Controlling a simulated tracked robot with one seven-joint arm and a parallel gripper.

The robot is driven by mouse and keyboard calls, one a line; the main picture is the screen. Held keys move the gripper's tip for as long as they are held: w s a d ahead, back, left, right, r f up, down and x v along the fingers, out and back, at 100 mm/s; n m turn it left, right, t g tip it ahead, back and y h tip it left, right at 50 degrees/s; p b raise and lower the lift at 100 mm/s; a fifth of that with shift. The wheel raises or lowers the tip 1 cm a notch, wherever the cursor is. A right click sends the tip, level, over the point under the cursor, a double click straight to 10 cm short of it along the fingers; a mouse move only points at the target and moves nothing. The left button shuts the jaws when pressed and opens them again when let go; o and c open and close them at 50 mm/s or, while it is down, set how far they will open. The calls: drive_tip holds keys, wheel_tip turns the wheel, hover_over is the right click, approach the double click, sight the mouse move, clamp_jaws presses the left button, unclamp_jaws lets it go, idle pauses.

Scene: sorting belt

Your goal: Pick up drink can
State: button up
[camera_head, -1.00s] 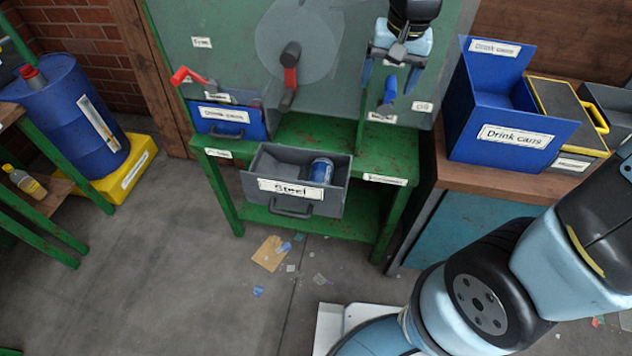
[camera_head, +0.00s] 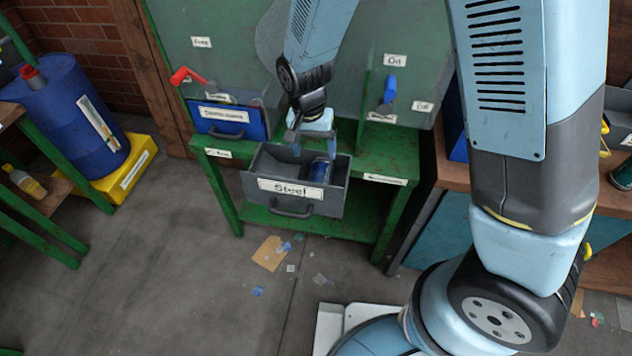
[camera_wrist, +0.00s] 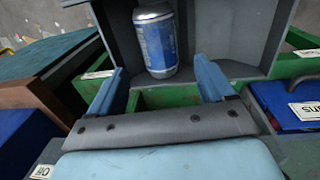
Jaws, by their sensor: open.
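The drink can (camera_head: 319,171) is blue and silver and lies in the right part of the grey drawer labelled Steel (camera_head: 330,199). In the wrist view the can (camera_wrist: 157,42) shows ahead of my gripper, in line with the gap between the fingers. My gripper (camera_head: 312,150) is above the back of the drawer and partly covers the can in the head view. In the wrist view my gripper (camera_wrist: 166,82) has its two blue fingers wide apart with nothing between them. The can does not look gripped.
The drawer's grey walls stand close around the can. A green bench (camera_head: 395,150) holds the drawer. A blue drawer (camera_head: 230,122) is at the left, with a red handle (camera_head: 187,76) above it. A blue lever (camera_head: 389,90) is right of my gripper.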

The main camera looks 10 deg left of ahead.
sight(318, 173)
drive_tip(key=f, duration=0.5)
drive_tip(key=shift+d+f, duration=0.2)
drive_tip(key=shift+d, duration=0.05)
drive_tip(key=shift+d+f, duration=0.2)
drive_tip(key=shift+f, duration=1.15)
drive_tip(key=shift+d+f, duration=0.2)
drive_tip(key=shift+f, duration=1.15)
drive_tip(key=shift+c, duration=0.4)
drive_tip(key=c, duration=0.7)
drive_tip(key=shift+r, duration=0.1)
